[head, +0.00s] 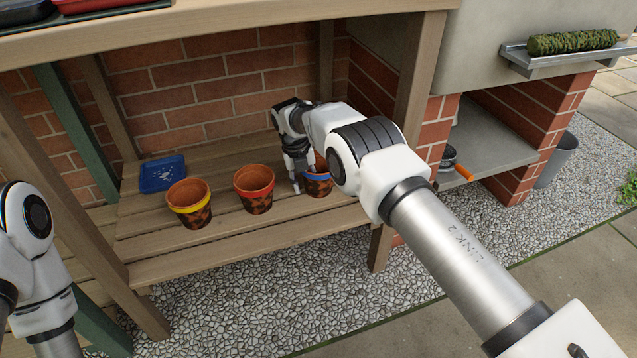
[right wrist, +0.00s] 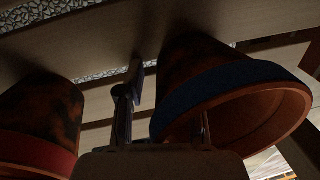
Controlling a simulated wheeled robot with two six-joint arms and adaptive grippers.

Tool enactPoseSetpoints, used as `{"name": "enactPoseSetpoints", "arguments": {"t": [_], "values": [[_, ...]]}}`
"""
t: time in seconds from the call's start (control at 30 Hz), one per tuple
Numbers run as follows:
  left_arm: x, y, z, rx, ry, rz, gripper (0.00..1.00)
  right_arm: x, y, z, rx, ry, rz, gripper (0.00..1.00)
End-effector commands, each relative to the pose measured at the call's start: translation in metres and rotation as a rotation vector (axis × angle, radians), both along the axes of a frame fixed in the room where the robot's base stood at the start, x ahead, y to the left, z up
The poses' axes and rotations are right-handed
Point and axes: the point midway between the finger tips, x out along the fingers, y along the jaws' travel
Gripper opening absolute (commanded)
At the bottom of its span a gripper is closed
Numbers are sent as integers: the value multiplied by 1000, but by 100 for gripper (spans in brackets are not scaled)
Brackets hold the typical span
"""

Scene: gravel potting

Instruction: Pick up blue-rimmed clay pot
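The blue-rimmed clay pot (head: 318,183) stands upright on the lower wooden shelf, partly hidden behind my right arm. It fills the right half of the right wrist view (right wrist: 215,90), where its blue rim and open mouth show. My right gripper (head: 301,176) points down at the pot's left side. In the right wrist view my right gripper (right wrist: 168,110) has one finger outside the pot's wall, with a gap to it, and the other seemingly inside the mouth. It looks open. My left gripper is out of view; only part of my left arm shows.
A red-rimmed pot (head: 254,188) stands just left of the gripper, also in the right wrist view (right wrist: 40,125). A yellow-rimmed pot (head: 189,202) and a blue tray (head: 162,173) are further left. The upper bench top (head: 220,31) overhangs the shelf (head: 220,240); a post (head: 413,80) stands right.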

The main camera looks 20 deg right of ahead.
Motion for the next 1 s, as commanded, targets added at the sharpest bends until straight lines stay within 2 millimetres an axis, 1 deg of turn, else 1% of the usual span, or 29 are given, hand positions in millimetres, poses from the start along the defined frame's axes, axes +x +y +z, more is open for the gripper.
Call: {"name": "enactPoseSetpoints", "arguments": {"t": [0.07,0.1,0.17,0.2,0.53,0.67,0.77,0.87,0.93,0.97,1.0], "values": [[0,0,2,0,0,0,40,0,0,1,0,0,0,36],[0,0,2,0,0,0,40,0,0,1,0,1,0,29],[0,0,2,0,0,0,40,0,0,1,0,1,-1,7],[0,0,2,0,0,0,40,0,0,1,0,1,-1,0],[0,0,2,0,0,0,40,0,0,2,0,0,-1,0],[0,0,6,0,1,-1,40,0,0,7,0,0,-1,0],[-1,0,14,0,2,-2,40,0,0,17,0,-1,-1,0],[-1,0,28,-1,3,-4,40,1,0,34,0,-2,-1,0],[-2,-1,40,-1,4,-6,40,1,0,49,0,-2,-1,0],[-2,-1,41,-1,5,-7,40,-4,1,45,-1,3,0,0],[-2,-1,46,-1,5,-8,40,-9,2,46,-2,4,0,0]]}}
